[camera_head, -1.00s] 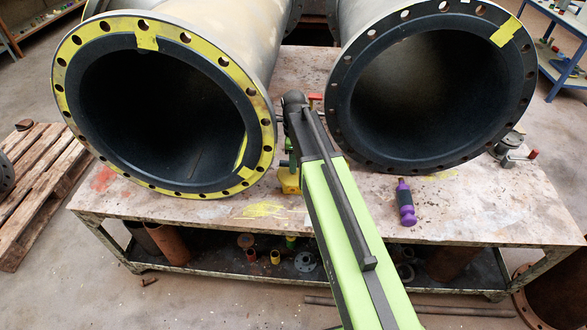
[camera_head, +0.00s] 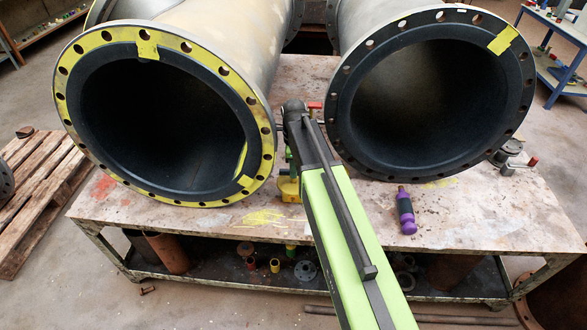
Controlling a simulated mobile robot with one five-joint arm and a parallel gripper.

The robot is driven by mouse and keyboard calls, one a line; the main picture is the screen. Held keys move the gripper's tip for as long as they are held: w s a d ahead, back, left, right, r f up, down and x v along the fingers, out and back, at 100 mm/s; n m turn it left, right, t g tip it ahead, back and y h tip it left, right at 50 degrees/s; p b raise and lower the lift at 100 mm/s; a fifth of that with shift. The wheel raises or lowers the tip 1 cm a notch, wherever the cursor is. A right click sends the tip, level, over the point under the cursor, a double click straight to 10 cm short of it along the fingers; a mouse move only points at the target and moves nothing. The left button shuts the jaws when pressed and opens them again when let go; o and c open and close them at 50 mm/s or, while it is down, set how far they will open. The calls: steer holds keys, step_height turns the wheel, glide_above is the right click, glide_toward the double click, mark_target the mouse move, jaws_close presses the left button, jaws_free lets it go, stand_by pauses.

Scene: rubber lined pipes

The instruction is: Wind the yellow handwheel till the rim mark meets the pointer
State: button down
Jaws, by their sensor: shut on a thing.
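A yellow part (camera_head: 289,189) stands on the bench between the two large pipes, with a bit of green just above it. My arm covers its right side, so I cannot tell whether it is the handwheel or part of its stand. No rim mark or pointer can be made out. My green and black arm reaches up from the bottom to a dark joint just above the yellow part. My gripper is hidden behind the arm, so its hold on anything does not show.
Two large black-lined pipes, left (camera_head: 258,120) and right (camera_head: 340,125), flank my arm closely. A purple and black tool (camera_head: 406,212) lies on the bench (camera_head: 480,215) at right. A red part (camera_head: 314,105) shows behind the arm. The bench's front strip is mostly clear.

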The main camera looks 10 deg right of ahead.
steer(key=n, duration=0.4)
steer(key=shift+n, duration=2.4)
steer(key=c, duration=1.2)
jaws_free()
steer(key=shift+c, duration=0.2)
step_height(320, 180, up, 17)
steer(key=p, duration=1.7)
steer(key=shift+r, duration=0.2)
